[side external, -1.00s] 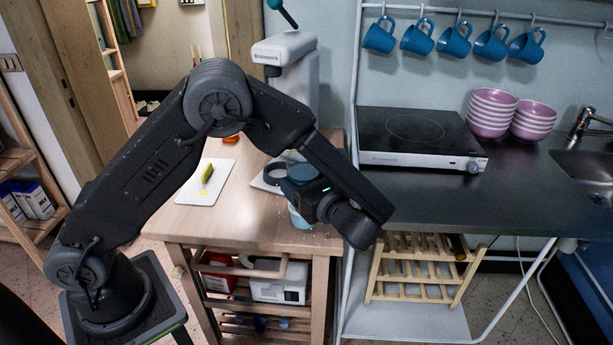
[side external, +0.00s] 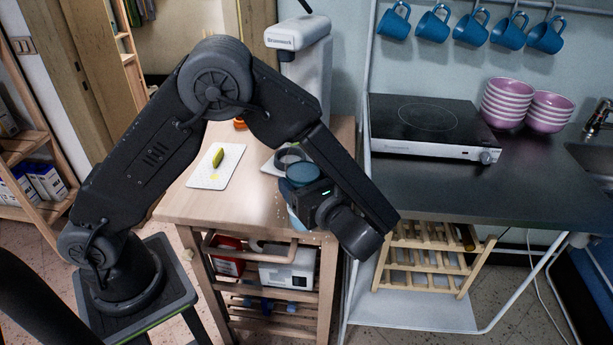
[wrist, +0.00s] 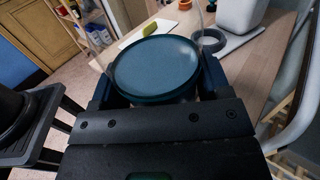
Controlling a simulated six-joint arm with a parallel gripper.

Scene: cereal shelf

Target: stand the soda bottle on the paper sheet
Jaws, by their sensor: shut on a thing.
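My gripper (side external: 308,205) is shut on a round container with a flat teal lid (side external: 303,174). Its pale blue lower body (side external: 294,219) is partly hidden by the gripper. The container is at the front right part of the wooden cart top. In the wrist view the lid (wrist: 153,66) lies between the two fingers. I cannot tell whether its base touches the cart. A white rectangular sheet or board (side external: 229,168) lies flat at the left of the cart top, with a yellow-green item on it. I cannot make out a soda bottle on the cart.
A grey ring-shaped thing (side external: 291,155) lies behind the held container, below a tall white appliance (side external: 305,75). A hotplate (side external: 430,125) and pink bowls (side external: 510,104) stand on the dark counter at right. The wooden cart top (side external: 247,201) is clear between sheet and container.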

